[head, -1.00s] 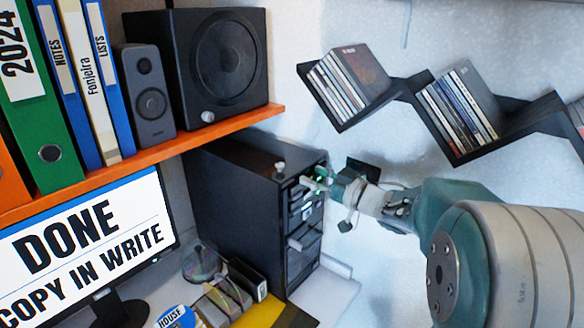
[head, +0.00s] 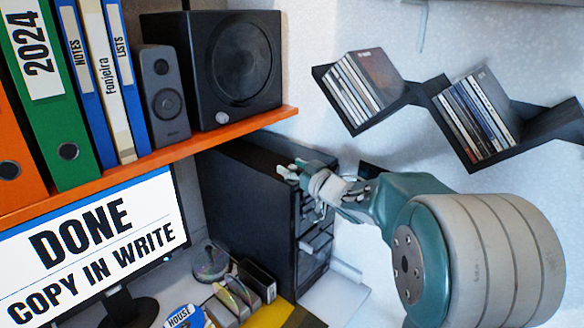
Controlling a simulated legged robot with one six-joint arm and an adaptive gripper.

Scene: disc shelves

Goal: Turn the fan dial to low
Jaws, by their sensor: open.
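The black computer tower (head: 243,205) stands under the orange shelf, with its slotted front facing right. My gripper (head: 293,169) is at the upper front edge of the tower, with its fingers pointing left and apart. The small pale knob seen earlier at the tower's top front edge is now hidden behind or between my fingers. I cannot tell whether the fingers touch it. No dial setting or marking is readable.
A black speaker (head: 223,70) with a small pale knob (head: 223,117) stands on the orange shelf (head: 215,140), above the tower. CD shelves (head: 415,92) hang on the wall at the right. A monitor (head: 95,240) and disc cases (head: 240,290) are on the desk.

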